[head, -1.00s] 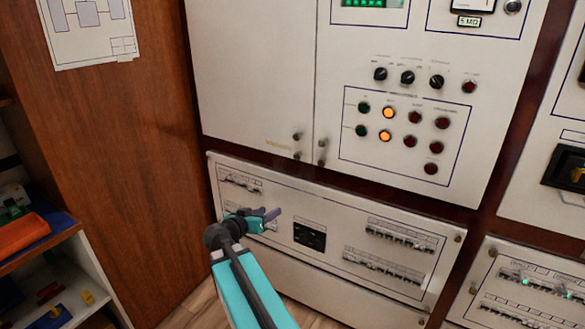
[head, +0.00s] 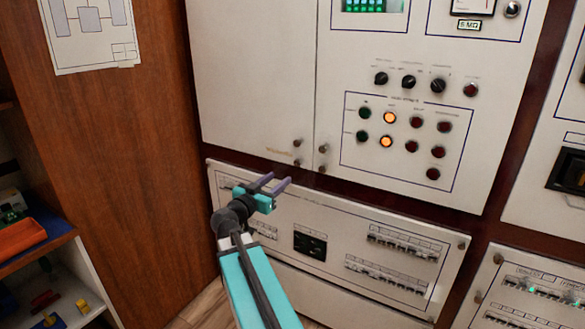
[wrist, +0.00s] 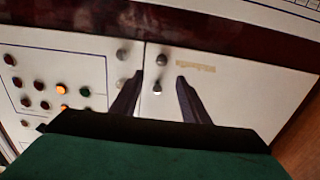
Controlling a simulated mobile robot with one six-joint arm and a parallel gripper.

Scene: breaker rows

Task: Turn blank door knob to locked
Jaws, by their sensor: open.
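The blank door (head: 250,80) is the plain white left-hand cabinet door in the head view. Two small knobs sit one above the other at its lower right corner: an upper knob (head: 298,142) and a lower knob (head: 297,162). In the upside-down wrist view the same door (wrist: 240,95) is on the right, its upper knob (wrist: 157,87) showing between my fingers and its lower knob (wrist: 162,60) near the fingertips. My gripper (head: 279,180) is open and empty, just below the knobs in the head view. Contact with a knob is not visible. The knobs' turn is too small to read.
The neighbouring door (head: 335,100) carries lamps and dials and has its own two knobs (head: 323,159) close beside. A breaker panel (head: 340,222) lies below. A wooden side wall (head: 130,160) and a shelf (head: 40,245) stand at left.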

